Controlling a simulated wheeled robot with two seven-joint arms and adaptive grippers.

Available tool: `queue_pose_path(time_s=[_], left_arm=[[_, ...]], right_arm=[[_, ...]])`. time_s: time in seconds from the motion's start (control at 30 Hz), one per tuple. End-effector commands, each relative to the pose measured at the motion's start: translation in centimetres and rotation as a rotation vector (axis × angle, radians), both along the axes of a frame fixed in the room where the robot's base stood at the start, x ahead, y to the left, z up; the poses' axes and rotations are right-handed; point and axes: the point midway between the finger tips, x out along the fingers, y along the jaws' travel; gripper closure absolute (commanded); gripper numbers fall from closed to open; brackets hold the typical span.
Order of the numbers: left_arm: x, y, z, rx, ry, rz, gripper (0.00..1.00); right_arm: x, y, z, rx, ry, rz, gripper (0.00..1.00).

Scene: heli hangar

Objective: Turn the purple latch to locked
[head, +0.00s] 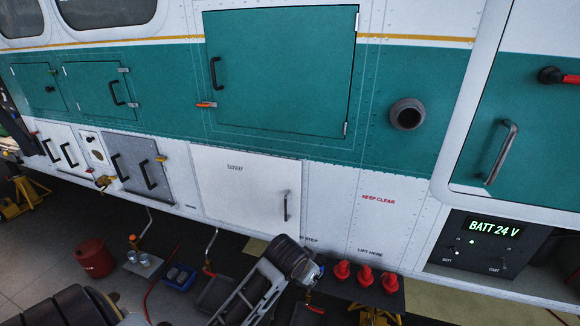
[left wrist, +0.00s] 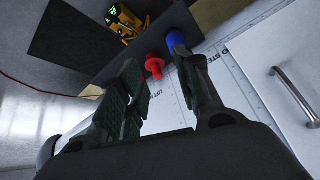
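No purple latch can be made out in either view. The head view shows a small orange-red latch (head: 206,104) at the left edge of the large green door (head: 280,65), and a yellow-orange latch (head: 160,158) by the grey panel (head: 140,168). My left gripper (head: 312,278) is low in front of the hull, below the white battery door (head: 240,190), partly hidden by its own arm. In the left wrist view its fingers (left wrist: 164,72) stand apart with nothing seen held between them. My right gripper is not in view.
Three red plugs (head: 365,275) stand on a dark step right of my left gripper. In the left wrist view a blue cap (left wrist: 175,40) lies beyond one fingertip, beside a red plug (left wrist: 154,65). A red bucket (head: 95,258) and blue bin (head: 179,277) stand left.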

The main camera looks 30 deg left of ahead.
Motion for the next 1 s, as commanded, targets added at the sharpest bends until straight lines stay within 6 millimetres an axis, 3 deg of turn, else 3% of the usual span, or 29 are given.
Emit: queue_pose_path(time_s=[0.5, 1.0], left_arm=[[7.7, 0.9, 10.3, 0.023, -0.166, 0.01, 0.66], [13.7, 2.2, 20.8, 0.041, -0.315, 0.035, 0.66]], right_arm=[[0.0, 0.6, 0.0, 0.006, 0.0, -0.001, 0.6], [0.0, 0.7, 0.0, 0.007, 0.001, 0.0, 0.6]])
